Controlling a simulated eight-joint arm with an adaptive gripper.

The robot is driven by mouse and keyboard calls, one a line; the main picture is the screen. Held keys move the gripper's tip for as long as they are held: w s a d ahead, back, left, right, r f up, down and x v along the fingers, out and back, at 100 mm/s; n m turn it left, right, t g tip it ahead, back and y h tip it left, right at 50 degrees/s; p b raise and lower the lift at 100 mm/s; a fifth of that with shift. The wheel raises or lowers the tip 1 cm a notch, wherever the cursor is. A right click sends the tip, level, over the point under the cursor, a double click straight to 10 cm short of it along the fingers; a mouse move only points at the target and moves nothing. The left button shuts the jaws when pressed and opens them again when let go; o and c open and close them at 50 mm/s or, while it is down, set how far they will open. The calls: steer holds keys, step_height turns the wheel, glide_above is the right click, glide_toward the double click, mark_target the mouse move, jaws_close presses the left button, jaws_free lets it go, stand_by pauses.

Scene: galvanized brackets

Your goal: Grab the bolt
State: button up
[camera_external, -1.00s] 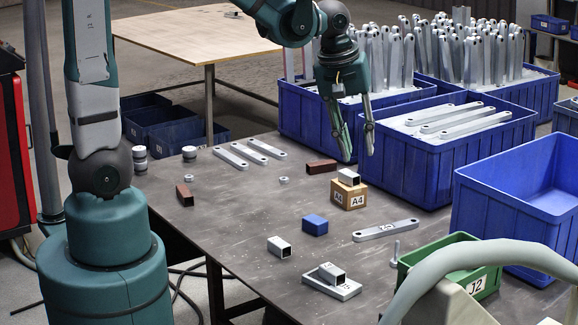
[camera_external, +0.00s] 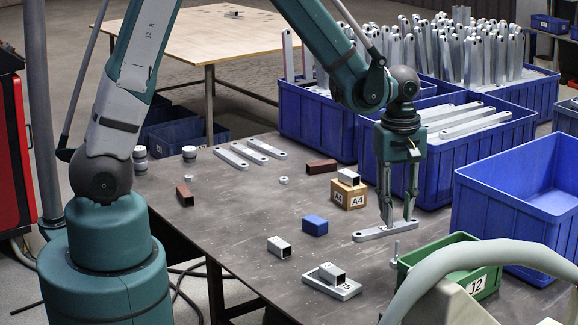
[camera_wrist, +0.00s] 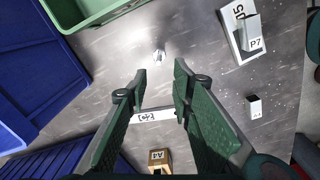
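The bolt (camera_external: 395,252) is a small grey pin standing upright on the dark table, left of the green bin. In the wrist view the bolt (camera_wrist: 159,56) is seen nearly from above, just beyond the fingertips and between their lines. My gripper (camera_external: 397,222) points down above the table, near the bolt and over the right end of a flat grey bracket (camera_external: 369,234). In the wrist view my gripper (camera_wrist: 160,75) is open, with nothing between its fingers. The bolt is apart from the fingers.
The green bin (camera_external: 436,247) stands close right of the bolt. Large blue bins (camera_external: 465,215) line the table's right side. A wooden block (camera_external: 348,203) with a metal tube on it, a blue block (camera_external: 314,225) and a bracket with a tube (camera_external: 345,291) lie leftward.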

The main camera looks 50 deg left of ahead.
mark_target(397, 248)
steer(key=shift+w+d+f+n, duration=0.15)
steer(key=shift+d+f, duration=0.1)
steer(key=shift+f, duration=0.3)
steer(key=shift+d+f+n, duration=0.15)
steer(key=shift+d+f, duration=0.1)
steer(key=shift+f, duration=0.25)
steer(key=shift+f+b, duration=0.4)
steer(key=shift+f, duration=0.9)
steer(key=shift+a+f+b, duration=0.1)
steer(key=shift+f+b, duration=0.8)
steer(key=shift+f, duration=1.7)
jaws_close()
